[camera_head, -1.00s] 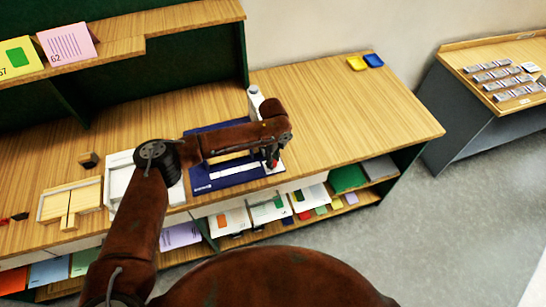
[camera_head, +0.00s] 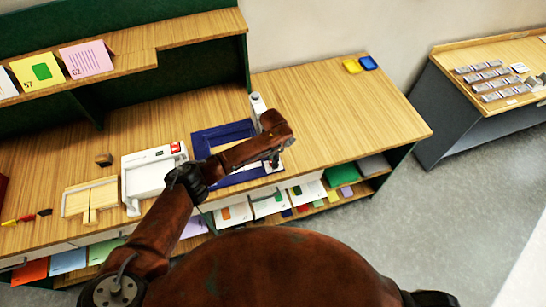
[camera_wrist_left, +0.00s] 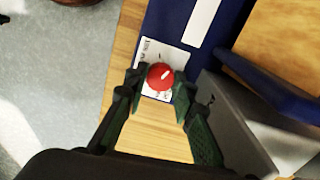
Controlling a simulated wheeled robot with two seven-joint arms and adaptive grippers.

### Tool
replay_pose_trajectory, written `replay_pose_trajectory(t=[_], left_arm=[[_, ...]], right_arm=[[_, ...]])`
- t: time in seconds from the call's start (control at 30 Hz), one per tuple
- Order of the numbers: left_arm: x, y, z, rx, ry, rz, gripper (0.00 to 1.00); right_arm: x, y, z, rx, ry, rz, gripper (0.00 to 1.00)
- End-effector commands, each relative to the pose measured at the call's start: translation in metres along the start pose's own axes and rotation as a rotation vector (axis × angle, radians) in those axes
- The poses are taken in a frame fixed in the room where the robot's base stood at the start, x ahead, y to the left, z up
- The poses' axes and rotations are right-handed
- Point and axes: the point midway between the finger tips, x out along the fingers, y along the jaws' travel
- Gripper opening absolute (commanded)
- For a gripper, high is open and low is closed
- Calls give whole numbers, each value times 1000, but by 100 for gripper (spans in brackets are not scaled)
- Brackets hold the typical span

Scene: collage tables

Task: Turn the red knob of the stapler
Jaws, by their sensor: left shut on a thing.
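The stapler's red knob (camera_wrist_left: 160,76) shows in the left wrist view, round and red with a pale mark, above a white printed plate (camera_wrist_left: 152,55). My left gripper (camera_wrist_left: 158,84) is shut on the knob, one dark green finger on each side. In the head view my left gripper (camera_head: 274,162) points down at the near right corner of the blue frame and hides the knob. The stapler's grey body (camera_wrist_left: 235,115) lies just right of the fingers in the wrist view. Its pale far end (camera_head: 257,104) stands out behind my wrist in the head view.
A blue frame (camera_head: 202,143) lies on the wooden counter (camera_head: 345,115). A white device (camera_head: 145,180) and a wooden tray (camera_head: 70,204) stand left of it. The counter's right part is clear.

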Motion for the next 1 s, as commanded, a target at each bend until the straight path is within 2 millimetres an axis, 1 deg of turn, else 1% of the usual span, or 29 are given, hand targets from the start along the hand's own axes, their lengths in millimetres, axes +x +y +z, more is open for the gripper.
replay_pose_trajectory(t=[0.03, 0.1, 0.5, 0.8, 1.0], left_arm=[[-3, 1, 0, -45, -2, 3, 0], [-4, 1, 0, -111, -1, 3, 0], [-2, 1, 0, -469, -2, 2, 0], [-2, 0, 0, -647, -1, 0, 0], [-1, 0, 0, -707, 1, -1, 0]], right_arm=[[-9, -1, -1, 0, 1, -1, 0], [-15, -1, -2, 1, 1, -1, 0], [-44, 2, -5, 0, 2, 1, 0], [-56, 6, -6, -2, 1, 5, 0], [-59, 7, -6, -2, 1, 6, 0]])
